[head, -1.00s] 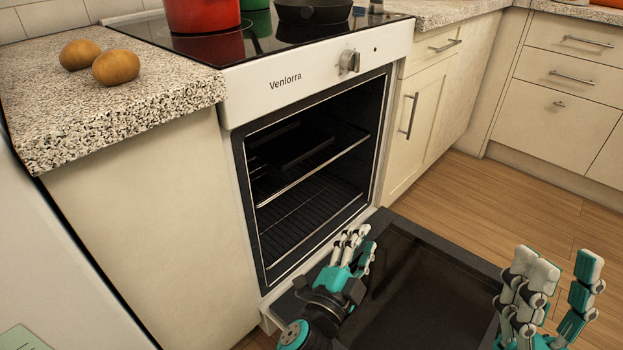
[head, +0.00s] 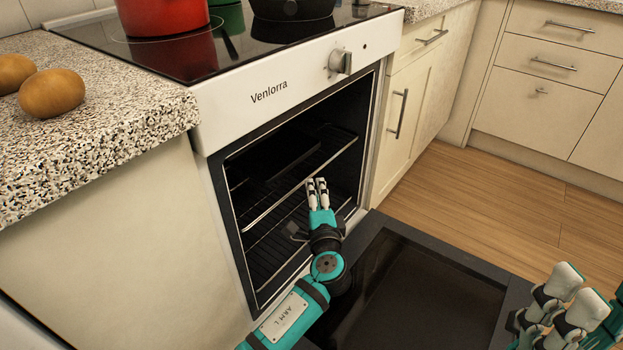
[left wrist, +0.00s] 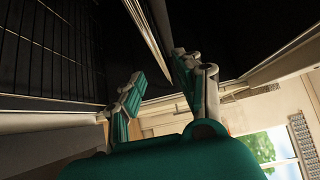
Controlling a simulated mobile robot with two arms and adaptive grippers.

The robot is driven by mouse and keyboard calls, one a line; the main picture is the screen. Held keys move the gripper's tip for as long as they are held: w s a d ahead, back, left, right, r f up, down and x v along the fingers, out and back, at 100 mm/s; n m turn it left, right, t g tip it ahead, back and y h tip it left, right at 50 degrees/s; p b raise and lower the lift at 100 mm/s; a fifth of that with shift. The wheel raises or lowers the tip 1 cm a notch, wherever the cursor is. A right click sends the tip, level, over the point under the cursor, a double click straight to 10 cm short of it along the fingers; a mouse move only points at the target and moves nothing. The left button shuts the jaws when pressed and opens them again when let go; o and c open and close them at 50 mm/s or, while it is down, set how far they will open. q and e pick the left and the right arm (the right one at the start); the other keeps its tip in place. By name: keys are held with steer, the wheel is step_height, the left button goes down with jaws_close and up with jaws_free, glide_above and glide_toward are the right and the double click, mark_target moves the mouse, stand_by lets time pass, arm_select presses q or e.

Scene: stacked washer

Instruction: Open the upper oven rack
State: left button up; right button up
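The oven (head: 268,97) stands open, its door (head: 425,295) folded down flat. The upper rack (head: 268,210) is inside the oven, its pale front rail slanting across the opening. My left gripper (head: 317,182) is at the oven mouth, fingers pointing in at the middle of this rail. In the left wrist view its fingers (left wrist: 160,85) are apart, and a pale rail (left wrist: 150,38) runs down toward the gap between them. I cannot tell whether they touch it. My right gripper (head: 590,285) is at the lower right, partly cut off, with its fingers apart and empty.
A lower rack (head: 275,255) lies below the upper one. A red pot (head: 165,15) and a dark pan (head: 292,8) stand on the cooktop. Potatoes (head: 52,92) lie on the left counter. Cabinets (head: 540,110) stand at right, with clear wooden floor (head: 450,200) before them.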

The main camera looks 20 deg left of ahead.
mark_target(312, 177)
arm_select(q)
steer(key=b+x, duration=0.1)
steer(key=x, duration=0.6)
steer(key=shift+a, duration=0.1)
jaws_close()
steer(key=shift+f, duration=0.1)
